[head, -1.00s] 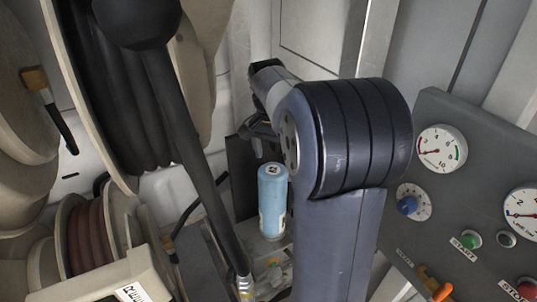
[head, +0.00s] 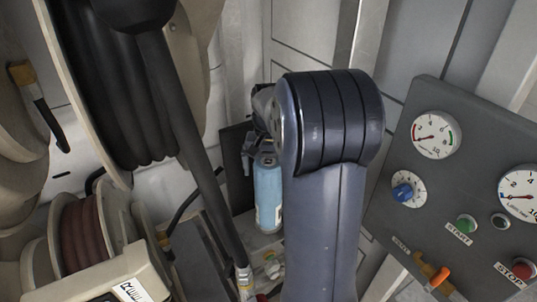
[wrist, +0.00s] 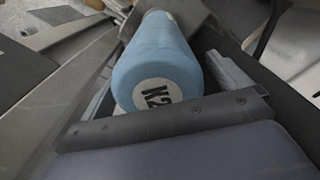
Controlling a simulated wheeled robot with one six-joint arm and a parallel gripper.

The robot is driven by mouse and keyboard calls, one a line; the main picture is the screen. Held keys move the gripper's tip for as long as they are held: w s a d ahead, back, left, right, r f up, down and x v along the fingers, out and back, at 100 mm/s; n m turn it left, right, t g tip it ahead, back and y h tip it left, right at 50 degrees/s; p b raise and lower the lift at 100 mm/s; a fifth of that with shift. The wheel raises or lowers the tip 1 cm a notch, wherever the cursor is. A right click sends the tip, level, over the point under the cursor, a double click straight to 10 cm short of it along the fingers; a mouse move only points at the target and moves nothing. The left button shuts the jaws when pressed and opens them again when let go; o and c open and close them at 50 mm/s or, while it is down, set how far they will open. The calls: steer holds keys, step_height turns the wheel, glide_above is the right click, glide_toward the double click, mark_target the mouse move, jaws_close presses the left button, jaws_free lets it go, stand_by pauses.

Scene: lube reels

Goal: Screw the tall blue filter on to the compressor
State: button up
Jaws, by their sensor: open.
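The tall blue filter (head: 268,195) stands upright in a corner by the wall, left of my arm in the head view. Its right side is partly hidden by my arm. In the wrist view the blue filter (wrist: 165,55) shows its round end with a white "K2" label close to the camera. My gripper (head: 262,150) is at the filter's top in the head view, partly hidden by my arm. In the wrist view my open gripper (wrist: 172,75) has a jaw on either side of the filter. Whether either jaw touches it I cannot tell. I cannot clearly identify the compressor.
A large black hose reel (head: 110,80) and a smaller brown hose reel (head: 85,235) fill the left. A dark hose (head: 190,140) runs down near the filter. A grey control panel (head: 460,170) with gauges, knobs and an orange-handled valve stands at the right.

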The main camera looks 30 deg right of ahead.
steer(key=shift+f, duration=0.95)
steer(key=c, duration=1.4)
steer(key=shift+o, duration=0.2)
steer(key=m+p, duration=0.1)
steer(key=m, duration=0.2)
steer(key=shift+s+m, duration=0.1)
steer(key=shift+m, duration=0.3)
steer(key=shift+d+m, duration=0.1)
steer(key=shift+m, duration=0.6)
steer(key=shift+s+m+p, duration=0.1)
steer(key=shift+m+p, duration=0.2)
steer(key=shift+m, duration=1.4)
steer(key=o, duration=1.4)
steer(key=shift+c, duration=0.2)
